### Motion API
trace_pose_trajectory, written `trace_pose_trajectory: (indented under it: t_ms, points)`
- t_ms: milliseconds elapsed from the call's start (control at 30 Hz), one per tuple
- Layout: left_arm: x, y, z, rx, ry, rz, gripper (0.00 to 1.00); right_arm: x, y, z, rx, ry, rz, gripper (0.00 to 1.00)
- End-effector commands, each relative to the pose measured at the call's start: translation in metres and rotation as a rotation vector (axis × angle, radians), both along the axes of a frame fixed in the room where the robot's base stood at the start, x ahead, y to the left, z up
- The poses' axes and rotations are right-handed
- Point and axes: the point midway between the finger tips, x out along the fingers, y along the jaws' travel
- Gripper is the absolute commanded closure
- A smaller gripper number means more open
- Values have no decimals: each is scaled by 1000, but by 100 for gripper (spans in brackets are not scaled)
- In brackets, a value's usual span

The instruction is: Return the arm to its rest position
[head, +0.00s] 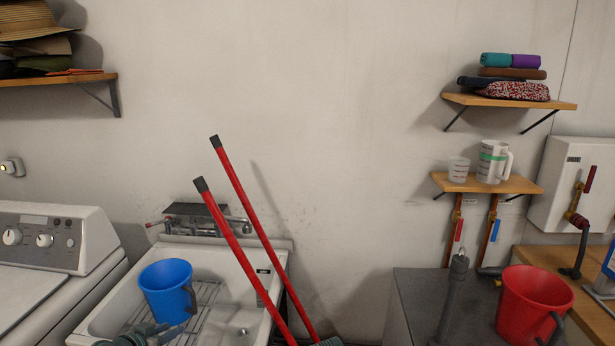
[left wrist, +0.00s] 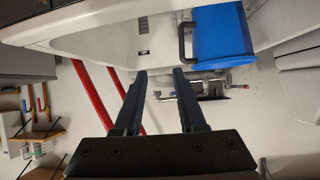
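My left gripper (head: 160,333) shows only in part at the bottom of the head view, low by the near side of the utility tub (head: 97,318). In the left wrist view its two dark fingers (left wrist: 160,74) are spread apart with nothing between them. A blue bucket (head: 165,288) with a dark handle stands upright in the tub. It also shows in the left wrist view (left wrist: 222,32), where the picture is upside down; its handle appears close to the fingertips, but I cannot tell the distance.
Two red poles (head: 242,250) lean across the tub's right side. A tap (head: 205,222) is at the tub's back. A white washer (head: 50,240) stands left. Shelves (head: 510,102) are on the wall.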

Motion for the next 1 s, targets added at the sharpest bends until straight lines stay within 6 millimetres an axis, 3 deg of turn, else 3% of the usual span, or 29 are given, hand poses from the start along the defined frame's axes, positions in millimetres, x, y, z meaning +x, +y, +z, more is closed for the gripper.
trace_pose_trajectory:
  t_ms: [367,500,700,833,1000]
  points:
    - [-11,-118,-20,-47,283,-183,60,0,0,24,0,0,0,50]
    - [-36,-181,-31,-29,485,-251,60,0,0,39,0,0,0,50]
    - [-85,-245,-39,74,768,-258,60,0,0,59,0,0,0,50]
    - [-118,-270,-36,176,912,-205,60,0,0,70,0,0,0,50]
    - [-147,-285,-29,289,1011,-117,60,0,0,79,0,0,0,50]
